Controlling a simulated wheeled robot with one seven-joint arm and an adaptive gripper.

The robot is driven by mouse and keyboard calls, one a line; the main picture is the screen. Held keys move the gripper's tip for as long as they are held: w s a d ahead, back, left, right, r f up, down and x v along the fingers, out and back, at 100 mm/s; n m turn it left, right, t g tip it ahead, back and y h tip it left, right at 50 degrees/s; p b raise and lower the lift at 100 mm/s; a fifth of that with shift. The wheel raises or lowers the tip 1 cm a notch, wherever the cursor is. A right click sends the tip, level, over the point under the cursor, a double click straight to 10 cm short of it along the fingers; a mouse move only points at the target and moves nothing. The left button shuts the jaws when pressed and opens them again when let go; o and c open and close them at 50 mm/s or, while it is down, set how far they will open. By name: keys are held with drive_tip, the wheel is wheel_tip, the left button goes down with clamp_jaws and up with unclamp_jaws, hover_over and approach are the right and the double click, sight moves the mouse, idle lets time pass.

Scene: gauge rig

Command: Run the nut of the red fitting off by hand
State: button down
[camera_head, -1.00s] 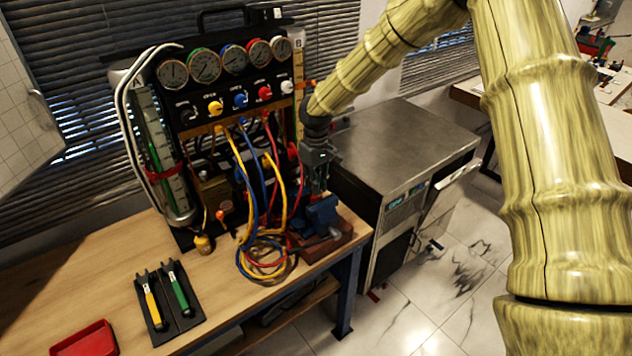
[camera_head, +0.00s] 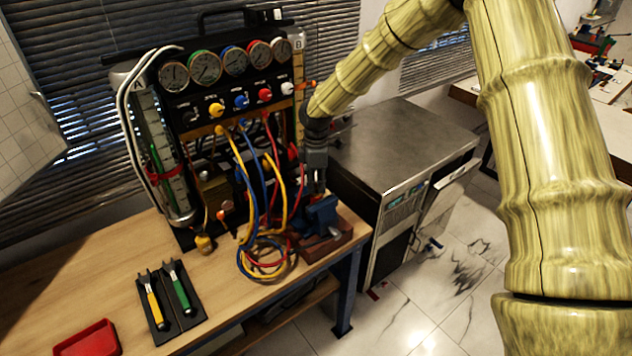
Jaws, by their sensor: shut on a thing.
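My gripper (camera_head: 315,183) points down just above the blue vise (camera_head: 322,211) at the right end of the bench. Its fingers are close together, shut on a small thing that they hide. The red fitting and its nut cannot be made out; the gripper and hoses cover that spot. A red hose (camera_head: 302,182) hangs beside the gripper on its left. The gauge rig (camera_head: 240,85) stands upright behind, with a row of gauges and a red knob (camera_head: 265,94).
Yellow, blue and red hoses lie coiled (camera_head: 262,258) left of the vise. Two tools, yellow-handled (camera_head: 154,305) and green-handled (camera_head: 182,292), lie on a black mat. A red tray (camera_head: 88,341) sits at the front left. A metal cabinet (camera_head: 405,145) stands right of the bench.

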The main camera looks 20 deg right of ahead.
drive_tip(key=n, duration=0.5)
drive_tip(key=shift+n+p, duration=0.3)
drive_tip(key=shift+p, duration=0.1)
idle(0.4)
drive_tip(key=c, duration=1.4)
unclamp_jaws()
wheel_tip(320, 180, up, 12)
drive_tip(key=shift+s+f, duration=0.1)
